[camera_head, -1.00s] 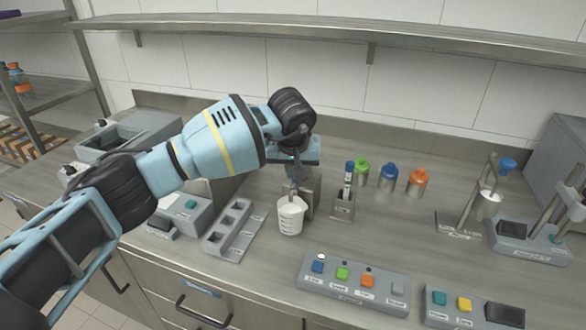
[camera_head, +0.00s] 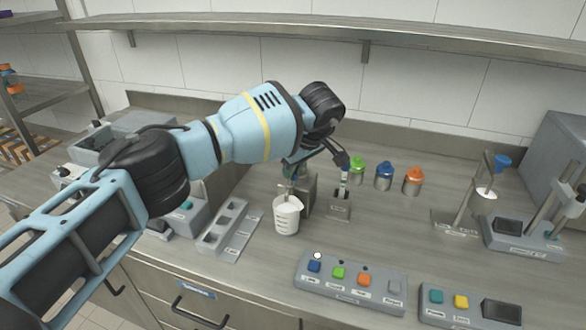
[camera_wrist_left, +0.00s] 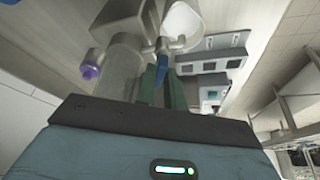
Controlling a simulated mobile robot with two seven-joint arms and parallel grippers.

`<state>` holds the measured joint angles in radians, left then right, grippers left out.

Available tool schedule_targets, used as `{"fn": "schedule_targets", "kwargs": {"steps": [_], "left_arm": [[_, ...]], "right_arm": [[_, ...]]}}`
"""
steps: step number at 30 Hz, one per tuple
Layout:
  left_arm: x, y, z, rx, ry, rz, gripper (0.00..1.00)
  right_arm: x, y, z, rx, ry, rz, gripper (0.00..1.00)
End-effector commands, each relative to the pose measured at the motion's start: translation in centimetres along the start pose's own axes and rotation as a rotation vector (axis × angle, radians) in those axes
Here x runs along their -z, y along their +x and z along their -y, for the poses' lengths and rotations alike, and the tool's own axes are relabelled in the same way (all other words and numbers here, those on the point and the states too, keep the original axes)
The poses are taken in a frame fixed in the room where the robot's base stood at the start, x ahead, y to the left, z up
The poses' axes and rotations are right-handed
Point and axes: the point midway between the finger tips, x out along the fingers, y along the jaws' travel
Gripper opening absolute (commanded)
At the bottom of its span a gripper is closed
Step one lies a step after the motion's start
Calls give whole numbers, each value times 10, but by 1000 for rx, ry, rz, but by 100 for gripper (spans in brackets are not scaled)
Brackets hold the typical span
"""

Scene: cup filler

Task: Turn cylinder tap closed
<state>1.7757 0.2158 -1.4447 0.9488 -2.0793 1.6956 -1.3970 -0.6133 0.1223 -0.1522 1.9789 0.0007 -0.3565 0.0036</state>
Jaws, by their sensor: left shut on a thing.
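My left gripper (camera_head: 293,174) is just behind the white beaker (camera_head: 286,215), largely covered by my own wrist in the head view. In the left wrist view its green fingers (camera_wrist_left: 163,88) are shut on the blue tap handle (camera_wrist_left: 162,64). The grey, translucent cylinder (camera_wrist_left: 122,70) stands left of the fingers, with a purple knob (camera_wrist_left: 90,71) on its side. The tap's metal spout (camera_wrist_left: 162,45) runs towards the white beaker (camera_wrist_left: 184,22). In the head view the cylinder and the tap handle are mostly hidden by my arm.
A small holder with a vial (camera_head: 340,207) stands close right of the beaker. Green, blue and orange-capped bottles (camera_head: 384,178) stand behind it. A slotted grey rack (camera_head: 230,228) is at left, a button panel (camera_head: 352,284) in front. A shelf (camera_head: 300,28) runs above.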

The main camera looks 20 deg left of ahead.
Motion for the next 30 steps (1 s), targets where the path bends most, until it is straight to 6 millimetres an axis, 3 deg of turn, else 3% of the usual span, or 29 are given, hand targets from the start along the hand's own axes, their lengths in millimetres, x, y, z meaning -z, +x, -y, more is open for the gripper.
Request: {"fn": "schedule_targets", "kwargs": {"steps": [22,23,27,30], "left_arm": [[-1,1,-1,34,-77,2,0],[-1,1,-1,34,-77,2,15],[0,1,-1,34,-77,2,33],[0,1,-1,33,-77,1,33]], "right_arm": [[0,2,4,0,16,-1,42],[0,2,4,0,16,-1,42],[0,2,3,1,13,-1,42],[0,2,2,1,10,0,42]]}}
